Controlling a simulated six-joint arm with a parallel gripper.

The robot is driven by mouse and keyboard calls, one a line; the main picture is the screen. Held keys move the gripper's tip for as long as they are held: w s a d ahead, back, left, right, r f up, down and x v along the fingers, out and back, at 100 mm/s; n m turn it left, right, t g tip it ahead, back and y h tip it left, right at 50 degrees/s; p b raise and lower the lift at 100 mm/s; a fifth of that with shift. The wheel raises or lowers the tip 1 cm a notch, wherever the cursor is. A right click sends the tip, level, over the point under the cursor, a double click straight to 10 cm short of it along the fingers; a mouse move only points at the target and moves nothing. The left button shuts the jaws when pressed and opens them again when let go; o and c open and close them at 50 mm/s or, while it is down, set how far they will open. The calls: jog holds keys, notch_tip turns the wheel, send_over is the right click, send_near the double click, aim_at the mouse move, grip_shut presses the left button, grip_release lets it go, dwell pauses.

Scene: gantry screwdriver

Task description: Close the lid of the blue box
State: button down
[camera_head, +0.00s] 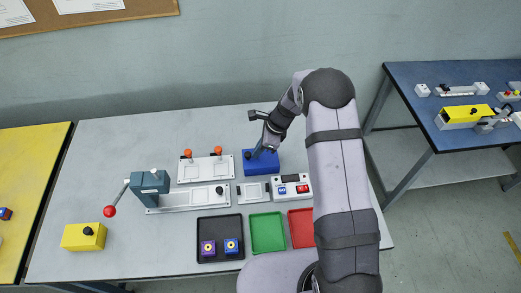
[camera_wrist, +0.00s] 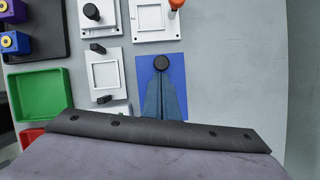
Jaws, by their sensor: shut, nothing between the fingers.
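The blue box (camera_head: 263,166) stands at the back of the table, right of centre. In the wrist view its blue top (camera_wrist: 178,68) shows as a flat panel with a round black knob (camera_wrist: 162,63) near its far edge. I cannot tell for sure how the lid sits. My gripper (camera_head: 256,154) is shut and empty, over the box. In the wrist view the fingers (camera_wrist: 161,82) point at the knob and their tips lie right beside it. Whether they touch it is unclear. The fingers hide the middle of the blue top.
Left of the box is a white plate with orange knobs (camera_head: 206,169). In front are a small white frame (camera_head: 253,192), a control box (camera_head: 291,188), and black (camera_head: 220,256), green (camera_head: 267,232) and red (camera_head: 300,228) trays. A lever press (camera_head: 149,182) and yellow box (camera_head: 83,237) stand left.

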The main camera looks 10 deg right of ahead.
aim_at(270, 161)
jog(key=shift+s+a, duration=0.1)
jog(key=shift+a, duration=0.15)
jog(key=shift+d, duration=0.45)
jog(key=d, duration=0.3)
jog(key=shift+s+d+r, duration=0.2)
jog(key=shift+s+d, duration=0.2)
jog(key=b+v, duration=0.2)
jog(key=v, duration=0.7)
jog(key=shift+r, duration=0.25)
jog(key=shift+d, duration=0.1)
